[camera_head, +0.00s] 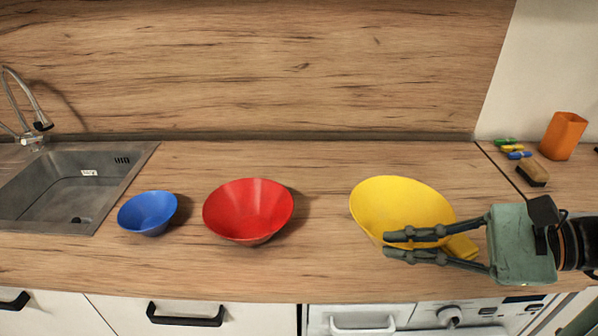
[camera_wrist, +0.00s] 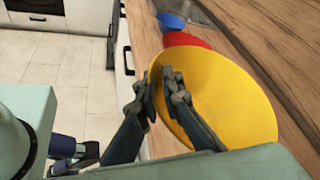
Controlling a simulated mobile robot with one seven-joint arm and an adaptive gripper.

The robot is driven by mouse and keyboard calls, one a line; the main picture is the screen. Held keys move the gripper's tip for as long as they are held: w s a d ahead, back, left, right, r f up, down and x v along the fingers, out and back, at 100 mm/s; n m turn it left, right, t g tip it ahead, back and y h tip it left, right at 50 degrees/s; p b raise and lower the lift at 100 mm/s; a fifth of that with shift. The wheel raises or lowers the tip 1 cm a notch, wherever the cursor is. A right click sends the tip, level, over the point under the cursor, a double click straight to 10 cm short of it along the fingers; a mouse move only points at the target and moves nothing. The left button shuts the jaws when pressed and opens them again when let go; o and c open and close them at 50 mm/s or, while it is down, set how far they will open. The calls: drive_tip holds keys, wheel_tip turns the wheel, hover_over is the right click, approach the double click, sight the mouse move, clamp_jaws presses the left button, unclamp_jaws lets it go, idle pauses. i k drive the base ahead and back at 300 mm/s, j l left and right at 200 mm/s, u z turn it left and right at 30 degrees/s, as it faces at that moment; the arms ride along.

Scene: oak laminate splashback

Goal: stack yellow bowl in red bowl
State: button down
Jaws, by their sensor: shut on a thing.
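The yellow bowl (camera_head: 395,200) is at the right of the worktop in the head view, tilted a little. My gripper (camera_head: 386,243) comes from the right and is shut on its near rim. In the wrist view the fingers (camera_wrist: 160,82) pinch the wall of the yellow bowl (camera_wrist: 225,85), one on each side. I cannot tell whether its base touches the worktop. The red bowl (camera_head: 248,208) stands upright and empty to the left, apart from the yellow one. It shows partly behind the yellow bowl in the wrist view (camera_wrist: 183,40).
A smaller blue bowl (camera_head: 148,212) stands left of the red one, beside the sink (camera_head: 70,185). An orange cup (camera_head: 563,135), a brush (camera_head: 532,173) and small coloured items lie at the back right. The worktop between the red and yellow bowls is clear.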

sight(253, 230)
drive_tip(key=j+z, duration=0.25)
drive_tip(key=j, duration=0.45)
drive_tip(key=k+j+z, duration=0.1)
drive_tip(key=j+z, duration=0.15)
drive_tip(key=j, duration=0.4)
